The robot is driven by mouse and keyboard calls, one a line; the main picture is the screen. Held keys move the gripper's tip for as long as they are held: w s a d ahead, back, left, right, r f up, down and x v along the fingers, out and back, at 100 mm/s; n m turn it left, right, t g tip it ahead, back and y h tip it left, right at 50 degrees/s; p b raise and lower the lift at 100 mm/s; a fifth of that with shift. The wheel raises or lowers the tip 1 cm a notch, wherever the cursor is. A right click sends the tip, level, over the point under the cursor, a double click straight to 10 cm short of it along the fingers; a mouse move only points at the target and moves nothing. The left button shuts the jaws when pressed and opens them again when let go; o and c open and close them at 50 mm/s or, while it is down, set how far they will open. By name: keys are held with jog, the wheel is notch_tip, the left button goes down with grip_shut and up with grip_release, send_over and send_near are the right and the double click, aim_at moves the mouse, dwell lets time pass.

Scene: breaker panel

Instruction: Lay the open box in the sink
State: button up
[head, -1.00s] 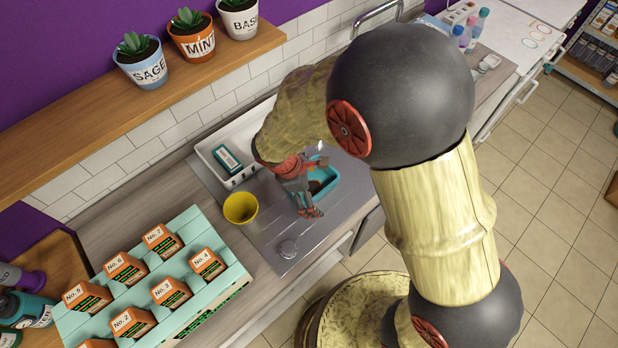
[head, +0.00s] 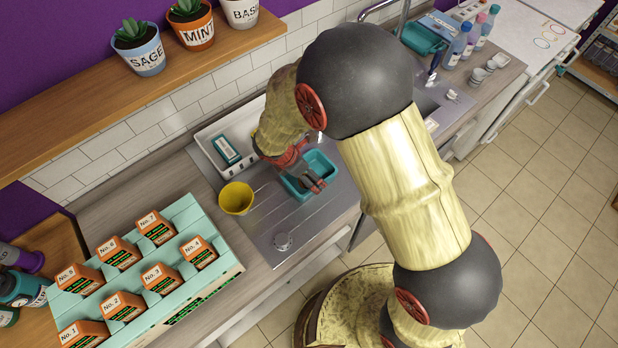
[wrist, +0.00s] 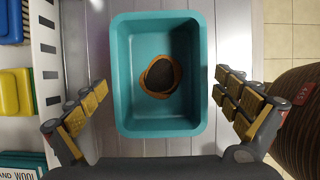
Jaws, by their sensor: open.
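The open box is a teal rectangular tub (wrist: 160,122), also in the head view (head: 322,162). It sits upright on the grey metal drainboard (head: 262,222). A brown ring-shaped patch with a dark middle shows on its floor in the wrist view. My gripper (wrist: 161,85) is open over the box, with one finger beside each long side and gaps between. In the head view my gripper (head: 306,178) partly covers the box. The sink (head: 450,98) is the metal basin farther right, partly hidden behind my arm.
A yellow cup (head: 236,198) stands left of the box. A white tray (head: 210,138) with a teal packet (head: 226,150) lies along the wall side. Bottles (head: 462,45) and cups (head: 478,76) stand beyond the sink. A mint rack (head: 180,285) of orange boxes is at left.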

jog(key=x, duration=0.3)
jog(key=shift+r, duration=0.1)
jog(key=c, duration=0.4)
jog(key=c, duration=0.9)
